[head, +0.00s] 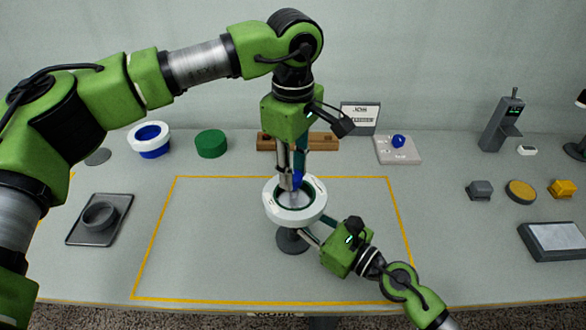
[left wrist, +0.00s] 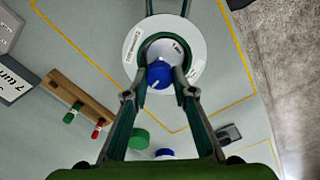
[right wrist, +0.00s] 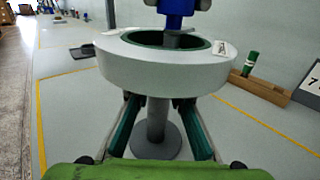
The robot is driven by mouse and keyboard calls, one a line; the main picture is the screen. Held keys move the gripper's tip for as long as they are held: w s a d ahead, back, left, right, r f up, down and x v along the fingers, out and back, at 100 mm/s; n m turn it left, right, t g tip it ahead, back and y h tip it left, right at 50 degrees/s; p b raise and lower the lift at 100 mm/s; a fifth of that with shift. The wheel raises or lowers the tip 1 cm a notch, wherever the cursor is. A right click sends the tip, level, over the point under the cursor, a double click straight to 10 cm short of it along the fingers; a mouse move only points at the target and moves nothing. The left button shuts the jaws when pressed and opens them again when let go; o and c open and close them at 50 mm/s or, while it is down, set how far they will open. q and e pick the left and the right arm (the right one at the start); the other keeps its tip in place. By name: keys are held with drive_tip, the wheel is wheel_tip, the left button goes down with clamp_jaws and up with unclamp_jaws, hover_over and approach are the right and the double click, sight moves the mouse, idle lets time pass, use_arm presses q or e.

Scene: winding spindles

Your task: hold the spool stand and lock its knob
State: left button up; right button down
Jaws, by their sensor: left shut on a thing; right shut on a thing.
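The spool stand has a grey round base (head: 291,241) and post (right wrist: 157,118), and carries a white ring-shaped spool (head: 311,212) with a dark green inner rim. It stands upright inside the yellow outline. A blue knob (left wrist: 160,74) sits at the centre on top; it also shows in the head view (head: 298,178). My left gripper (head: 293,184) comes down from above and is shut on the knob. My right gripper (right wrist: 157,104) reaches in low from the right and is shut on the post under the spool. The spool partly hides the right fingertips.
A yellow outline (head: 170,215) marks the work area, mostly bare around the stand. A grey tray (head: 76,233), blue-white ring (head: 150,135) and green disc (head: 211,144) lie left. A wooden rack (head: 265,142) stands behind. Small blocks (head: 479,189) and a dark-framed plate (head: 560,240) lie right.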

use_arm(q)
drive_tip(key=shift+s+d, duration=0.1)
drive_tip(key=shift+s, duration=0.1)
use_arm(e)
drive_tip(key=shift+d+f, duration=0.1)
drive_tip(key=shift+f, duration=0.1)
use_arm(q)
drive_tip(key=o, duration=1)
drive_tip(key=shift+o, duration=0.5)
drive_tip(key=shift+w, duration=0.1)
wheel_tip(320, 180, up, 12)
use_arm(e)
drive_tip(key=c, duration=1.8)
unclamp_jaws()
drive_tip(key=shift+w+r, duration=0.1)
drive_tip(key=shift+o, duration=0.2)
